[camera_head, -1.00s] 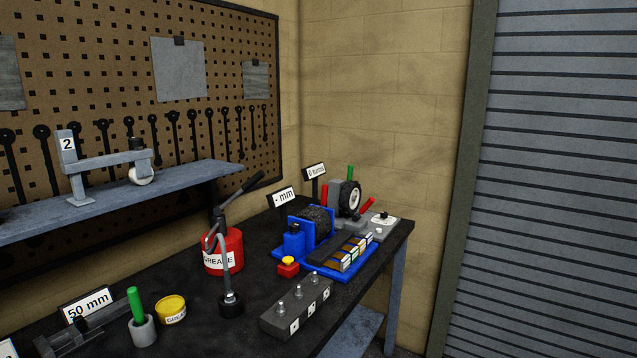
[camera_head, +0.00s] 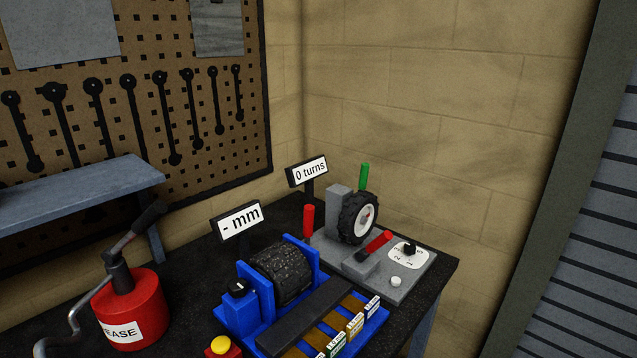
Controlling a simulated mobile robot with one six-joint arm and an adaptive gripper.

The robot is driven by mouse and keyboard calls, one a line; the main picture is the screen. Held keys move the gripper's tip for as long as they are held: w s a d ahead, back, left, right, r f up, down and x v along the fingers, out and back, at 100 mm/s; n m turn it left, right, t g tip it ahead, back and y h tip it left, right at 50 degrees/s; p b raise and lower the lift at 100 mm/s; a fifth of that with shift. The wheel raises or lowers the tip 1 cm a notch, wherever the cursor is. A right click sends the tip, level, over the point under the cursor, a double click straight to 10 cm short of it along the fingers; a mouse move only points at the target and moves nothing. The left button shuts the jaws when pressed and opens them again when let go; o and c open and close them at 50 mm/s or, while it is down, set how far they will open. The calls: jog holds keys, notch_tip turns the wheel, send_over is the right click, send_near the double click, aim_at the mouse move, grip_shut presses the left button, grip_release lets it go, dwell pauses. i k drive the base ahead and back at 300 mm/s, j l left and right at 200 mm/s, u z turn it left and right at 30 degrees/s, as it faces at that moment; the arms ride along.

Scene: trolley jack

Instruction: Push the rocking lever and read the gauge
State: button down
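The blue stand (camera_head: 375,335) holds a ribbed black roller (camera_head: 282,272). A long dark bar (camera_head: 310,318) lies in front of the roller, beside brown strips with labelled ends (camera_head: 355,325). Behind it, a grey base (camera_head: 408,285) carries a small tyre (camera_head: 357,217), a green upright handle (camera_head: 364,176) and a tilted lever with a red grip (camera_head: 379,242). I cannot tell which part is the rocking lever. A display (camera_head: 240,220) reads "- mm" and another (camera_head: 309,171) reads "0 turns". My gripper is not in view.
A red grease can (camera_head: 132,305) with a pump handle stands at left. A yellow-topped red button (camera_head: 221,346) is in front of the stand. A numbered dial (camera_head: 408,254) and a white knob (camera_head: 396,281) sit on the grey base. The bench's right end is close by.

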aim_at(309, 210)
jog(key=i+l, duration=0.25)
jog(key=i, duration=0.15)
jog(key=i+l, duration=0.25)
jog(key=i, duration=0.15)
